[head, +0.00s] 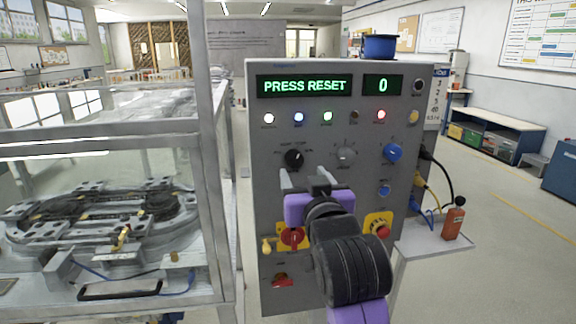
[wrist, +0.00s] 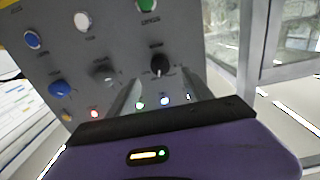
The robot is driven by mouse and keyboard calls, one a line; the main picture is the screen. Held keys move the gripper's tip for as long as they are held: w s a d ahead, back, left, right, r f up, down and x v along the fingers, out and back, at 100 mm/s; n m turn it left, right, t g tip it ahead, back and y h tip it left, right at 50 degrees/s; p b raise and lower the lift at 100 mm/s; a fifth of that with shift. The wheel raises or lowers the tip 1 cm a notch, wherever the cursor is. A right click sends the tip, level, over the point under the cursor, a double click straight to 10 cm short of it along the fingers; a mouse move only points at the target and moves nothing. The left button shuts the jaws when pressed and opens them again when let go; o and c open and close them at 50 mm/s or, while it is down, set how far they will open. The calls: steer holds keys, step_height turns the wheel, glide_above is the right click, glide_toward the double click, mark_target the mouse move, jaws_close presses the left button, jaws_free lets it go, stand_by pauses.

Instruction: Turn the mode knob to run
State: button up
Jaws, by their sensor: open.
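The control panel (head: 340,120) is a grey upright box. A black knob (head: 293,159) with a pale pointer mark sits at its upper left, the likely mode knob; its labels are too small to read. The mark seems to point roughly upward. The knob also shows in the wrist view (wrist: 160,64), beyond the fingertips. My gripper (head: 304,178) is open and empty, its pale fingers just below the knob in the head view. In the wrist view my gripper (wrist: 160,92) has its fingers apart, with no visible contact with the knob.
A grey knob (head: 345,157) and a blue knob (head: 392,153) sit right of the black knob. The display (head: 305,86) reads PRESS RESET. A red switch (head: 291,237) and red button (head: 382,230) sit lower. A glazed, framed enclosure (head: 213,150) stands close on the left.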

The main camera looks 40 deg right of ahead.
mark_target(296, 161)
steer(key=p+x, duration=0.1)
steer(key=x, duration=0.6)
steer(key=shift+w+d, duration=0.1)
steer(key=shift+w, duration=0.05)
jaws_close()
steer(key=shift+m, duration=0.3)
steer(key=m+b, duration=0.2)
steer(key=m, duration=0.1)
steer(key=shift+m+b, duration=1.15)
steer(key=shift+m, duration=1.55)
